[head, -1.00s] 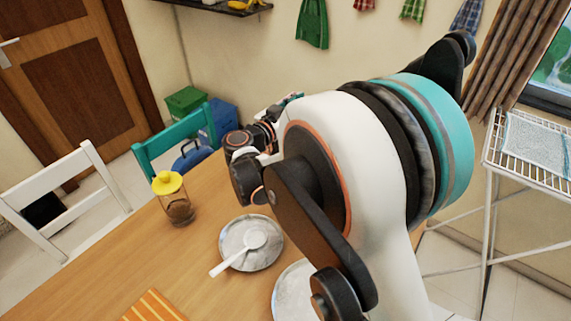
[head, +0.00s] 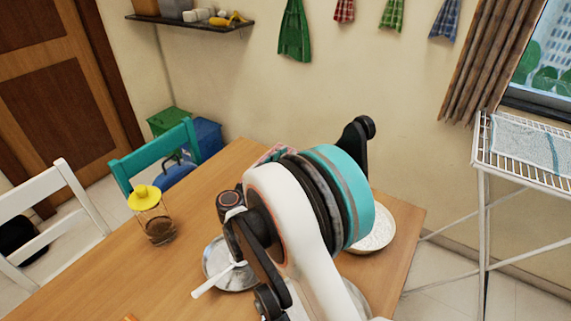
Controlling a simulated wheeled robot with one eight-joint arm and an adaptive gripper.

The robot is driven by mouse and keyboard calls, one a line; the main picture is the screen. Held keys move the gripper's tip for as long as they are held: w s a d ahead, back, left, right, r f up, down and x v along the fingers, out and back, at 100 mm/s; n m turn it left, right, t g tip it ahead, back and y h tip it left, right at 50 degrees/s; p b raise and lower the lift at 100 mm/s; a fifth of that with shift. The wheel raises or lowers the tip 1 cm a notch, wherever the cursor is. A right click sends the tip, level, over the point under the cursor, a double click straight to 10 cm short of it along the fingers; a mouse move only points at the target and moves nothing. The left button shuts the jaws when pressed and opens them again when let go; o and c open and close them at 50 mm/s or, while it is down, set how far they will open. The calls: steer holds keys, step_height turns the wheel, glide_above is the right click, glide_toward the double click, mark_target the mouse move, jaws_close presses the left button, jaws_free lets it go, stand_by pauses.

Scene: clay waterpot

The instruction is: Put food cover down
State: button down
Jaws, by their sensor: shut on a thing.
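My arm fills the middle of the head view and hides my gripper, so its fingers do not show. A small edge of a pinkish patterned thing (head: 277,152) shows behind the arm. It may be part of the food cover, but I cannot tell. A pale speckled plate (head: 378,230) lies on the wooden table (head: 125,268) near its right end, partly behind my arm. A grey metal plate (head: 213,258) with a white spoon (head: 212,283) across it lies left of my arm.
A glass jar with a yellow lid (head: 155,220) stands on the table's left part. A teal chair (head: 152,155) and a white chair (head: 45,222) are along the left edge. A white wire rack (head: 487,165) stands at the right.

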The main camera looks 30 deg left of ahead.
steer(key=shift+f, duration=0.5)
steer(key=c, duration=1.3)
jaws_free()
steer(key=s, duration=0.2)
steer(key=s+p, duration=0.1)
steer(key=s, duration=0.1)
steer(key=s+p, duration=0.1)
steer(key=s, duration=0.1)
steer(key=shift+a+r, duration=0.2)
steer(key=shift+a, duration=0.15)
steer(key=shift+s+f, duration=0.1)
steer(key=shift+s, duration=0.65)
